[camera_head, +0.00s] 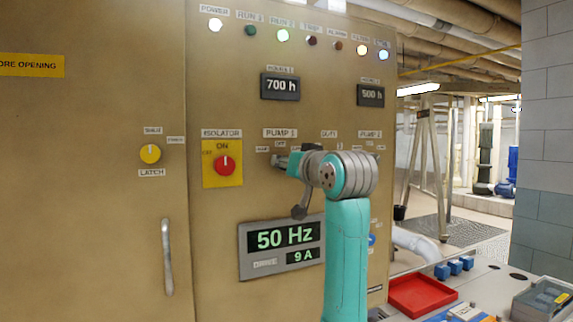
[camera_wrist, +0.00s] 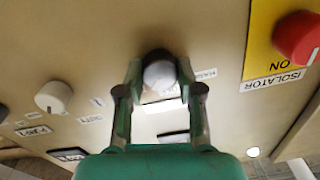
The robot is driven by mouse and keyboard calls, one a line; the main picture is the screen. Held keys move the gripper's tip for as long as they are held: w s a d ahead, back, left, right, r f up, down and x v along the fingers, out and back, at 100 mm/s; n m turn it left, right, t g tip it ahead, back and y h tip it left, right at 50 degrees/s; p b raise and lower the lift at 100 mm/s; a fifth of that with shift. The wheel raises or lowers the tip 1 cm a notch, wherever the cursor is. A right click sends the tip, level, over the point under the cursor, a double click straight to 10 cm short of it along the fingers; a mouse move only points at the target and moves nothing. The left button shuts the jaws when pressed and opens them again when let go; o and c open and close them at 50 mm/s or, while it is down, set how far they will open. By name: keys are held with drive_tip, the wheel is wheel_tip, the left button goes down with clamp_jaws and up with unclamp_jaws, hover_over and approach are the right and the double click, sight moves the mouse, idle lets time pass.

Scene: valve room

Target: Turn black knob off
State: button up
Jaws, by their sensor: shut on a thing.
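In the wrist view a round knob (camera_wrist: 160,72), dark at the rim with a light grey face, sits between the fingertips of my gripper (camera_wrist: 160,82). The fingers are closed on it from both sides. In the head view my gripper (camera_head: 282,161) reaches the panel just below the PUMP 1 label (camera_head: 280,133); it hides the knob there. How far the knob is turned cannot be told.
The red isolator knob (camera_head: 228,165) on its yellow plate is left of my gripper. A pale knob (camera_wrist: 54,97) shows at left in the wrist view. The 50 Hz display (camera_head: 283,247) is below. A red tray (camera_head: 416,293) lies on the bench.

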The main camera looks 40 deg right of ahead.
drive_tip(key=shift+n, duration=3.8)
drive_tip(key=o, duration=1.2)
drive_tip(key=shift+c, duration=0.2)
drive_tip(key=v, duration=1.2)
